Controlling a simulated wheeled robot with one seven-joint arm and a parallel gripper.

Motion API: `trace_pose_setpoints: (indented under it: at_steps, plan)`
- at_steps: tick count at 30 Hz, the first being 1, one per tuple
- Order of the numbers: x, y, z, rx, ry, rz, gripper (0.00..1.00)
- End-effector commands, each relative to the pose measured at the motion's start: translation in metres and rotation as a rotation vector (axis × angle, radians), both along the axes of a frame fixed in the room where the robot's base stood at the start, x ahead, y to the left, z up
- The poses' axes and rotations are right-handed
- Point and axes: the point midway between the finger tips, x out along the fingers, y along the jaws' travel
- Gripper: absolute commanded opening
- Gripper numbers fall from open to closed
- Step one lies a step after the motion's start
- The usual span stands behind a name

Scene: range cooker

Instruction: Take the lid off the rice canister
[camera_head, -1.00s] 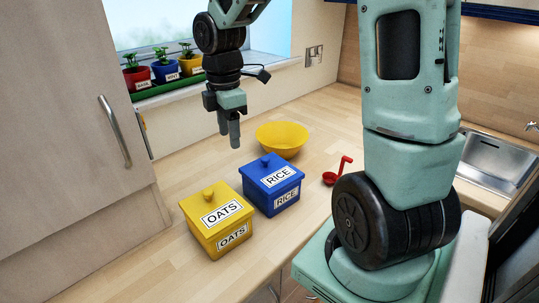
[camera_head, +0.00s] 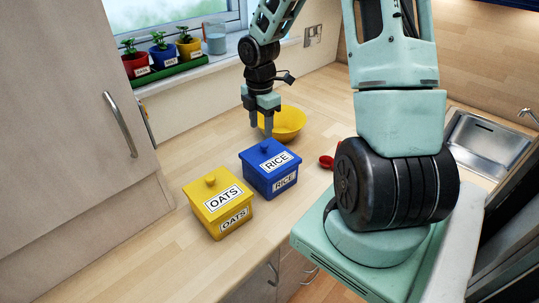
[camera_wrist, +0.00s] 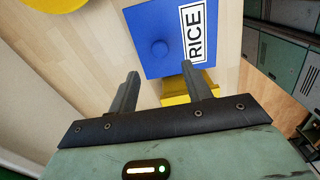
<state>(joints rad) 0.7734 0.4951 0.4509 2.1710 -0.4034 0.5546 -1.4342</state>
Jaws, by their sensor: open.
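The blue rice canister (camera_head: 271,176) stands on the counter with its lid (camera_head: 264,156) on. A round blue knob (camera_head: 264,147) sits on top of the lid. In the wrist view the blue lid (camera_wrist: 180,40) and its knob (camera_wrist: 159,48) lie ahead of the fingers. My gripper (camera_head: 261,132) is open and empty, pointing down just above the back of the lid, near the knob. It also shows in the wrist view (camera_wrist: 166,84), with both fingers apart and nothing between them. I cannot tell the exact gap between fingertips and knob.
A yellow oats canister (camera_head: 221,209) with its lid on stands close at the left. A yellow bowl (camera_head: 289,122) is behind the rice canister. A red ladle (camera_head: 326,162) lies at the right, partly hidden by my arm. Free counter lies at the front left.

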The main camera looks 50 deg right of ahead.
Motion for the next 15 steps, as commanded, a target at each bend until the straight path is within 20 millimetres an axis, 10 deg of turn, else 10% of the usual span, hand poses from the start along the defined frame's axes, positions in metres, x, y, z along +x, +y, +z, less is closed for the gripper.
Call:
trace_pose_setpoints:
  at_steps: [15]
  plan:
    - [-0.004, -0.007, -0.053, 0.002, 0.004, 0.002, 0.49]
